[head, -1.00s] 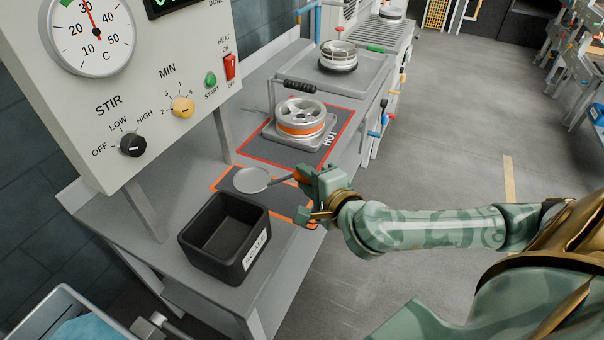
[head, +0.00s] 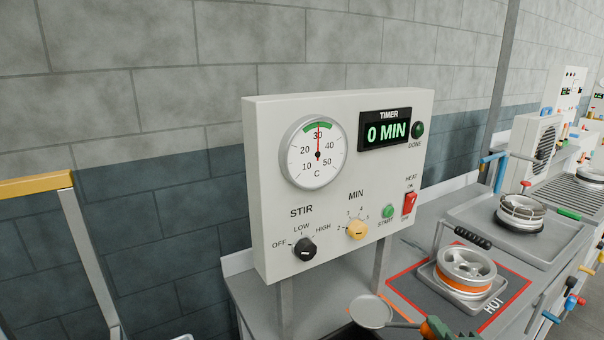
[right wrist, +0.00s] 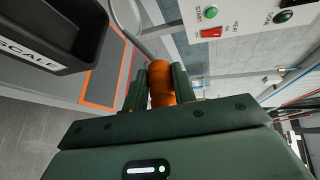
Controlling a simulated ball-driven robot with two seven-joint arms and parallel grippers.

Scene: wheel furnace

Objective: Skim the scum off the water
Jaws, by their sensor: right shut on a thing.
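My right gripper (right wrist: 160,88) is shut on the orange handle (right wrist: 162,75) of the skimmer in the right wrist view. In the head view the skimmer's round grey disc (head: 371,311) is held low in front of the panel, above the dark bin. My right gripper (head: 432,328) is partly cut off at the bottom edge there. No water or scum shows now in either view. My left gripper is not in view.
The control panel (head: 340,185) has a dial near 30 C and a timer reading 0 MIN. A black bin labelled SCALE (right wrist: 50,35) shows in the right wrist view. A yellow-topped frame (head: 38,186) stands left.

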